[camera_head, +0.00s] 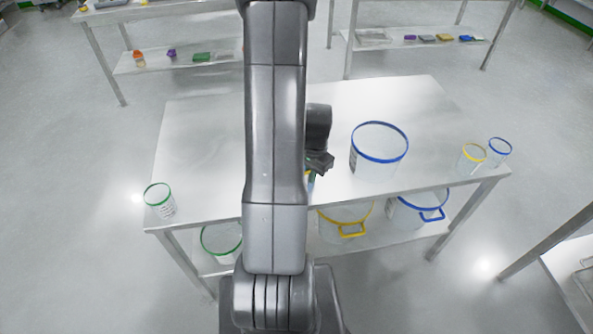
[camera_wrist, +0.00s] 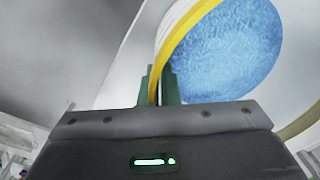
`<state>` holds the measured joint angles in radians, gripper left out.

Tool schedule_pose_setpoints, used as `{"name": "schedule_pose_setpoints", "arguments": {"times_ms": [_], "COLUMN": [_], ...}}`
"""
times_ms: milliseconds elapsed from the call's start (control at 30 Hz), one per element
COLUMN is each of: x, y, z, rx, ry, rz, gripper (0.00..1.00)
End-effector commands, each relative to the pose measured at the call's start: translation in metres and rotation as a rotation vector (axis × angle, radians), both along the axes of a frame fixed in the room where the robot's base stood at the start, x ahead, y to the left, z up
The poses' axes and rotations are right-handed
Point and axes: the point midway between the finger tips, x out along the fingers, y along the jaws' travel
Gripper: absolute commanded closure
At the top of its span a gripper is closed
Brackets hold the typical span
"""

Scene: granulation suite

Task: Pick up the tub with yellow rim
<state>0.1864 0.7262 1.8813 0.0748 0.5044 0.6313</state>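In the wrist view, the green fingers of my gripper (camera_wrist: 160,86) stand on either side of a tub's yellow rim (camera_wrist: 178,40), closed on it. Blue granular material (camera_wrist: 228,50) fills the inside of this tub. In the head view, my gripper (camera_head: 319,164) is over the middle of the table; my arm hides most of the held tub, with only a sliver of yellow and blue showing below the gripper. A smaller clear tub with a yellow rim (camera_head: 472,158) stands at the table's right end, apart from my gripper.
On the table (camera_head: 225,145) are a large blue-rimmed tub (camera_head: 378,152), a small blue-rimmed tub (camera_head: 500,149) and a green-rimmed tub (camera_head: 160,200). The lower shelf holds a yellow-handled tub (camera_head: 345,222), a blue-handled tub (camera_head: 419,209) and a green-rimmed tub (camera_head: 221,242).

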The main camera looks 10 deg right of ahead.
Motion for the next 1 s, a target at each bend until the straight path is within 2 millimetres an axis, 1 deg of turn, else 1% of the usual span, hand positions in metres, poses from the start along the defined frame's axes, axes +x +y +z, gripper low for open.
{"name": "schedule_pose_setpoints", "arguments": {"times_ms": [167,267,600,733,900,1000], "x": [0.001,0.001,0.002,0.001,0.001,0.001], "y": [0.0,0.0,0.0,0.0,0.0,0.0], "z": [0.006,0.015,0.069,0.086,0.098,0.101], "rx": [0.0,-0.001,-0.001,-0.001,0.0,0.0], "ry": [-0.003,-0.005,-0.006,-0.006,-0.003,-0.001], "rz": [0.0,0.001,0.001,0.0,0.0,0.0], "gripper": [1.0,1.0,1.0,1.0,1.0,1.0]}}
